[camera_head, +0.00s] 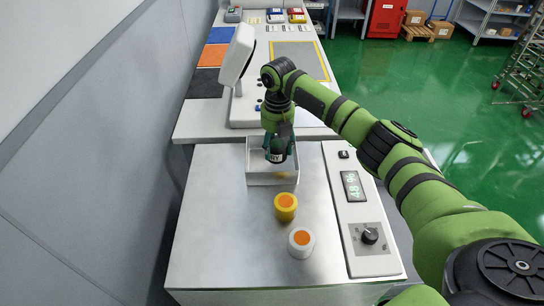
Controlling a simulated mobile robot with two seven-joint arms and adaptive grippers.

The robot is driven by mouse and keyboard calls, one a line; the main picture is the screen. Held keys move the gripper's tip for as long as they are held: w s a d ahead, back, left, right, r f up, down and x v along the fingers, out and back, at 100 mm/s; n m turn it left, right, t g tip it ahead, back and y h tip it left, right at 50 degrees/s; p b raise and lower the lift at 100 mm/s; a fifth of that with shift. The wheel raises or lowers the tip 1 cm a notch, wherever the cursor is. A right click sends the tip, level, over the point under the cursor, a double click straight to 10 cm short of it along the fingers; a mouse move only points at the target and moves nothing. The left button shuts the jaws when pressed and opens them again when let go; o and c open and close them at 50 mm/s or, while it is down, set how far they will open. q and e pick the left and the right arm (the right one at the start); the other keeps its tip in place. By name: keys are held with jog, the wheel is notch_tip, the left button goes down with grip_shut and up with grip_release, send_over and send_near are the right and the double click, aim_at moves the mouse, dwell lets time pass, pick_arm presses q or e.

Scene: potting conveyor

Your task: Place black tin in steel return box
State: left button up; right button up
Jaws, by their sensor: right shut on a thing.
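My right gripper (277,146) points down over the steel return box (272,180). It is shut on the black tin (276,156), which shows dark with a pale label between the fingers. The tin is at the box's opening, in front of its back wall. I cannot tell whether it touches the box floor. The box is an open, light metal tray on the steel worktop. My left gripper is not in view.
A yellow tin (286,207) with an orange top stands just in front of the box. A white tin (301,242) with an orange top stands nearer. A control panel (358,210) with display and knob runs along the right. The worktop's left side is clear.

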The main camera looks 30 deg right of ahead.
aim_at(272, 162)
jog(key=shift+s+a+f, duration=0.15)
jog(key=shift+a+f, duration=0.1)
jog(key=shift+a, duration=0.2)
jog(key=shift+s+a+f, duration=0.15)
jog(key=shift+a+f, duration=0.05)
jog(key=shift+a, duration=0.2)
jog(key=shift+f+p, duration=0.3)
jog(key=shift+f, duration=0.05)
notch_tip(272, 162, down, 3)
jog(key=shift+f+p, duration=0.1)
jog(key=shift+p, duration=0.35)
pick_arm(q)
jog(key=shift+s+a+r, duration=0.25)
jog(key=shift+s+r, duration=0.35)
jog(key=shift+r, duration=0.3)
pick_arm(e)
jog(key=shift+f, duration=0.15)
jog(key=shift+f, duration=0.1)
jog(key=o, duration=0.9)
jog(key=shift+o, duration=0.2)
